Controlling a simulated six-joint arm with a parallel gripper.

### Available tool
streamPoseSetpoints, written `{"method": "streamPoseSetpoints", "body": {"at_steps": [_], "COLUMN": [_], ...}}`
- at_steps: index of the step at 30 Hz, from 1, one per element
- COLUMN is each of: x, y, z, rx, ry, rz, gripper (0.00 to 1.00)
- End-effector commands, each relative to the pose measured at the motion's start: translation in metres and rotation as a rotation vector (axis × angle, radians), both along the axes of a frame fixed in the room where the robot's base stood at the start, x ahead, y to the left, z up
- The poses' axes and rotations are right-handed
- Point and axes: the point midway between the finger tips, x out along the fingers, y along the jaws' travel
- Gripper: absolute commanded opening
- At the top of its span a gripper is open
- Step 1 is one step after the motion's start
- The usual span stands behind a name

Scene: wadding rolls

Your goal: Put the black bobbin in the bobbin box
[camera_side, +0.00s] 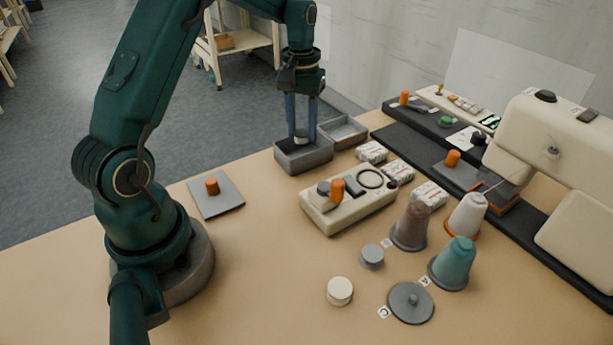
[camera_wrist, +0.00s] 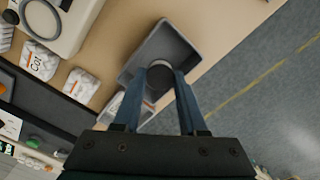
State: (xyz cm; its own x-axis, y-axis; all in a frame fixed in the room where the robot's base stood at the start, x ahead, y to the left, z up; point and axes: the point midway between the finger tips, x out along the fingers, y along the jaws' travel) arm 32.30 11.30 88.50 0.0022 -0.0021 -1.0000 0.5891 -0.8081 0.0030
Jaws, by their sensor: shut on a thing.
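The black bobbin (camera_wrist: 158,79) is a small dark round piece between my fingertips in the wrist view. My gripper (camera_side: 301,138) points straight down with its blue fingers shut on the bobbin. In the side view the fingers mostly hide it. A grey open box (camera_side: 305,160), which looks like the bobbin box, lies directly under the fingertips; its wall also shows in the wrist view (camera_wrist: 133,64). The bobbin is over or just inside this box, near one end. I cannot tell whether it touches the floor of the box.
A second grey open tray (camera_side: 345,133) stands right behind the box. A cream unit (camera_side: 347,207) with an orange peg, several thread cones, white labelled packs and a sewing machine (camera_side: 560,150) fill the right. A grey plate (camera_side: 216,197) with an orange peg lies left.

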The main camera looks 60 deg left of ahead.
Motion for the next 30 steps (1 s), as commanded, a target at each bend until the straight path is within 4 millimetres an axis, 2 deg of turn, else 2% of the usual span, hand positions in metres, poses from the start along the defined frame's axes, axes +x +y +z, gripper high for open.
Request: {"method": "streamPoseSetpoints", "body": {"at_steps": [3, 11, 23, 24, 25, 30], "x": [0.003, 0.002, 0.002, 0.002, 0.002, 0.002], "y": [-0.002, -0.002, -0.002, -0.002, -0.002, -0.002], "z": [-0.007, -0.04, -0.045, -0.045, -0.045, -0.044], "rx": [0.0, -0.001, 0.0, 0.001, 0.001, 0.001], "ry": [0.0, 0.001, 0.0, -0.001, -0.001, -0.001], "rz": [-0.001, 0.0, 0.0, 0.0, 0.0, 0.0], "gripper": [0.0, 0.0, 0.0, 0.49, 0.54, 0.54]}}
